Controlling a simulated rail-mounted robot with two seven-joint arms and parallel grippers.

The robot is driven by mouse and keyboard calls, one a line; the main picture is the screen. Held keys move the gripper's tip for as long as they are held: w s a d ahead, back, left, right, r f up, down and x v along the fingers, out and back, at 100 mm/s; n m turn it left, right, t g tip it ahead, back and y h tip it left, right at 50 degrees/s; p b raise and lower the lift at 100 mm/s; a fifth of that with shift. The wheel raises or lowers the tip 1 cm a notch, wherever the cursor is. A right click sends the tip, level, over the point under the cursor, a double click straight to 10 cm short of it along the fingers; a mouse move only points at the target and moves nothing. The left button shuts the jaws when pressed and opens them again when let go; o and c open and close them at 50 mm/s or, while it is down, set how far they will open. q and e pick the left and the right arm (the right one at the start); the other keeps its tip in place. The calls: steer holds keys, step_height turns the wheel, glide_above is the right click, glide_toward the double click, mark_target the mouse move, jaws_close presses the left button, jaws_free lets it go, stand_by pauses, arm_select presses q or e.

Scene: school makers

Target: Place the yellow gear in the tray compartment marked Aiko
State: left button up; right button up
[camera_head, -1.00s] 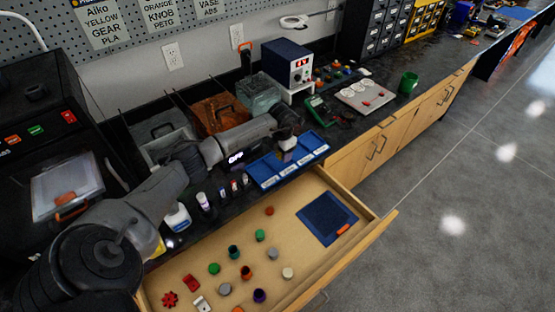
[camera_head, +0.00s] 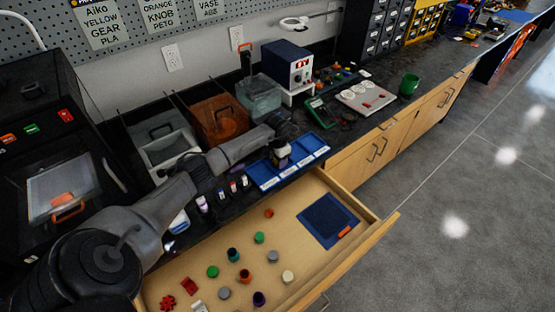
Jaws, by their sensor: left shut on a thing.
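The blue tray (camera_head: 318,154) lies on the black counter behind the open drawer. It has several compartments in a row, with white labels along the front too small to read. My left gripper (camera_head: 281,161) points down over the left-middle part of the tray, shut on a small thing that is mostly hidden. A yellowish bit shows at the fingertips, which I take for the yellow gear; no other yellow gear shows. I cannot tell whether it touches the tray floor. My right gripper is out of view.
The open wooden drawer (camera_head: 318,268) in front holds loose coloured parts and a dark blue mat (camera_head: 328,219). Small bottles (camera_head: 223,194) stand left of the tray. A green meter (camera_head: 319,112) and a white panel (camera_head: 366,98) lie behind it. A sign (camera_head: 102,25) reads Aiko, yellow gear, PLA.

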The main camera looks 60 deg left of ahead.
arm_select(q)
steer(key=shift+f, duration=0.2)
steer(key=o, duration=0.6)
